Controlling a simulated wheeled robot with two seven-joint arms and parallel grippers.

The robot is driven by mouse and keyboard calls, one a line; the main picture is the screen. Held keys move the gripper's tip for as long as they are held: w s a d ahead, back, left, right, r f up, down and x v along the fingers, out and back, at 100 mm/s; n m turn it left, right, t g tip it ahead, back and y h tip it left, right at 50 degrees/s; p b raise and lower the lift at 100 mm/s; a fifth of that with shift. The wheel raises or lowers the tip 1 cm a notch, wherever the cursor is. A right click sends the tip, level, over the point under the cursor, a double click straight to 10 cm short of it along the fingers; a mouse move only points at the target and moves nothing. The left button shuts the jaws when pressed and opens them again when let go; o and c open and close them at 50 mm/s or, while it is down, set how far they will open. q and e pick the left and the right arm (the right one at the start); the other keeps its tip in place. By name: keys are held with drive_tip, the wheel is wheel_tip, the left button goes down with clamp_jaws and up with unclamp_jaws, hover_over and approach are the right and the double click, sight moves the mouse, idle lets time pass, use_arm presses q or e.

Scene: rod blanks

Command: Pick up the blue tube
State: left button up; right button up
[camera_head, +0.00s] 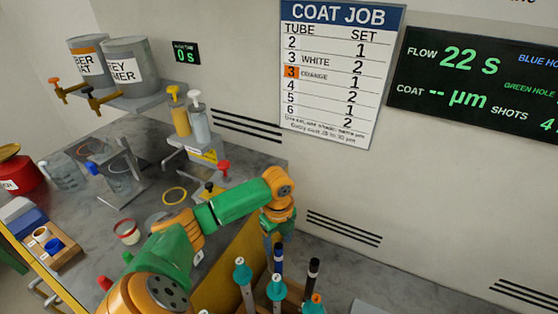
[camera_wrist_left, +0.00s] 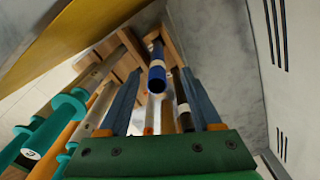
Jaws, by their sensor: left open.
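The blue tube (camera_head: 278,258) stands upright in a wooden rack, seen below my left gripper (camera_head: 273,240) in the head view. In the left wrist view the blue tube (camera_wrist_left: 157,76) shows its open end in the gap between the two fingers of my left gripper (camera_wrist_left: 160,84). The fingers are apart and do not visibly touch it. A tube with a black top (camera_head: 313,268) stands to its right, and it also shows close to the right finger in the wrist view (camera_wrist_left: 181,95). My right gripper is in neither view.
Several tubes with teal collars (camera_head: 242,272) stand close by in the rack. A yellow panel (camera_head: 232,268) borders the rack on the left, and the wall (camera_head: 400,190) rises behind. Cups, bottles and a small wooden tray (camera_head: 68,252) occupy the bench at left.

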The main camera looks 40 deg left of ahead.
sight(278, 256)
use_arm(q)
drive_tip(key=f, duration=0.6)
drive_tip(key=shift+s+d+f, duration=0.1)
drive_tip(key=shift+s+d, duration=0.15)
drive_tip(key=shift+s, duration=0.05)
clamp_jaws()
idle(0.9)
